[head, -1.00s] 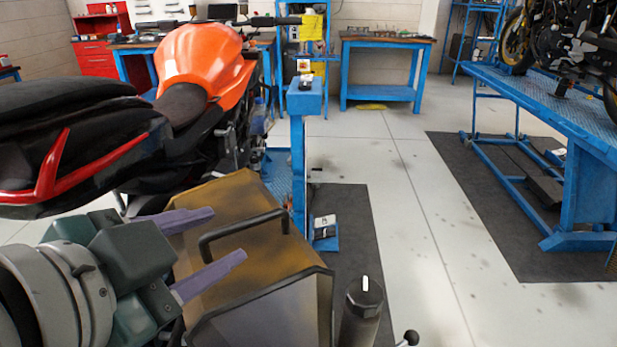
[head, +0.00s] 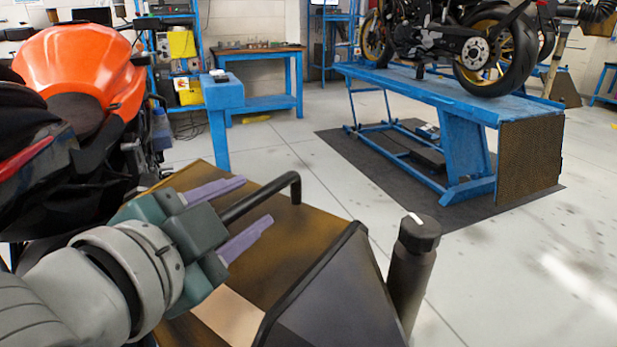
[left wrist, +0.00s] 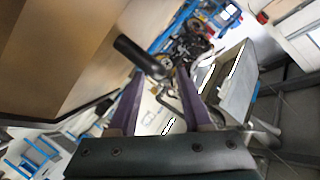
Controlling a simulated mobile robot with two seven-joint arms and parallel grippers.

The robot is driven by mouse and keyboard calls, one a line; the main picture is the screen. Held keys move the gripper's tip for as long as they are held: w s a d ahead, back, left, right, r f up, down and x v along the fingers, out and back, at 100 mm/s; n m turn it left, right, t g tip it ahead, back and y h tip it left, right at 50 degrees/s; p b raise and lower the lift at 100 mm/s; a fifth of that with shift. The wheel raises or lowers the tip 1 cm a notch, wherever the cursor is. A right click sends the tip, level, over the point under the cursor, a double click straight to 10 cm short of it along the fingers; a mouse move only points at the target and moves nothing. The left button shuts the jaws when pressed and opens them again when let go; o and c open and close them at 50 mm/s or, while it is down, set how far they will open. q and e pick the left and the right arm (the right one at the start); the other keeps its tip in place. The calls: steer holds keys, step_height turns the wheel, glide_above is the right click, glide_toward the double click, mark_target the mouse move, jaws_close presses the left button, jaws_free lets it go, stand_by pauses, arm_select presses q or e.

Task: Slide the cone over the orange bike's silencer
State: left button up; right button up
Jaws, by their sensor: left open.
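The orange bike (head: 75,70) stands at the left of the head view, cut by the picture edge. Its silencer cannot be made out. I cannot pick out the cone for sure; a black ribbed hose (head: 601,11) shows at the upper right edge of the head view, and its end is cut off. My left gripper (head: 255,201) is low in the left half of the head view. Its two purple fingers are apart with nothing held between them, and they also show apart in the left wrist view (left wrist: 160,78). My right gripper is not in view.
A blue lift table (head: 470,98) with a dark motorcycle (head: 470,45) on it stands at the right, with a perforated end plate (head: 530,160). A blue workbench (head: 262,102) and a blue post (head: 220,130) stand behind. The pale floor (head: 300,150) between bike and lift is clear.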

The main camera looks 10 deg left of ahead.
arm_select(q)
steer(key=shift+x, duration=2.15)
steer(key=shift+c, duration=0.2)
jaws_close()
